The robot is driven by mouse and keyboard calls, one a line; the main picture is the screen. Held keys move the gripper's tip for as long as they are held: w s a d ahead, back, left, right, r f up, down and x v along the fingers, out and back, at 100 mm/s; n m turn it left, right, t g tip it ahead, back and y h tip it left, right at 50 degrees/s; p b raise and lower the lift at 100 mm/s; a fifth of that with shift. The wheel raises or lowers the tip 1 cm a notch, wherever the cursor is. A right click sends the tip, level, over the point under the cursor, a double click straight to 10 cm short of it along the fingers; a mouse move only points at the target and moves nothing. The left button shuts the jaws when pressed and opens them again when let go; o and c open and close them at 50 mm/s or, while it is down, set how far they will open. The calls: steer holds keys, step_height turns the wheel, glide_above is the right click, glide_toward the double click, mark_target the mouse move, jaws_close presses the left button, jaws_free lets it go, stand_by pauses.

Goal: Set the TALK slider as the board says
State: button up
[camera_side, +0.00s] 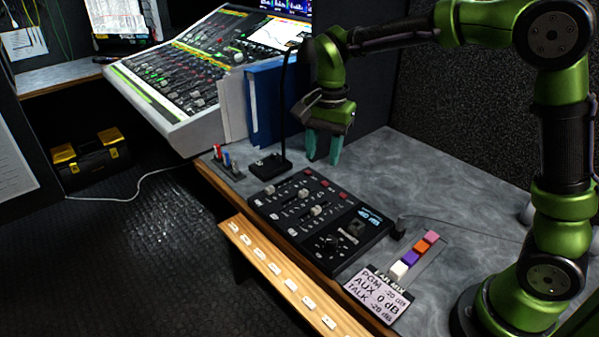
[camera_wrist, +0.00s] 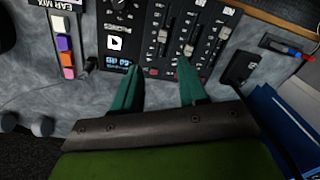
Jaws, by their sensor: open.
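The board (camera_side: 378,296) is a pale card at the desk's front right, reading AUX 0 dB and TALK apparently -20 dB; its PGM figure is hard to read. The black mixer box (camera_side: 345,238) lies on the desk with several slider caps, red buttons and a small lit display (camera_side: 370,216). In the wrist view the box (camera_wrist: 143,50) appears upside down, with slider caps (camera_wrist: 187,50) near my fingertips. I cannot read which slider is TALK. My gripper (camera_side: 323,157) has teal fingers, open and empty, above the desk behind the box, apart from the sliders; the wrist view also shows it (camera_wrist: 158,72).
A gooseneck microphone (camera_side: 270,165) and blue binders (camera_side: 270,100) stand left of my gripper. Coloured blocks (camera_side: 411,258) lie in a row behind the board. A large mixing console (camera_side: 190,85) is at the back left.

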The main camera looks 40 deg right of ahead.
mark_target(316, 208)
steer(key=f+m, duration=0.1)
steer(key=f, duration=0.4)
steer(key=w+f+m, duration=0.1)
steer(key=f+m, duration=0.1)
steer(key=f, duration=0.3)
steer(key=f+m, duration=0.1)
steer(key=f, duration=0.4)
steer(key=shift+w+d+f+m, duration=0.1)
steer(key=shift+w+f+m, duration=0.15)
steer(key=shift+f+m, duration=0.05)
jaws_close()
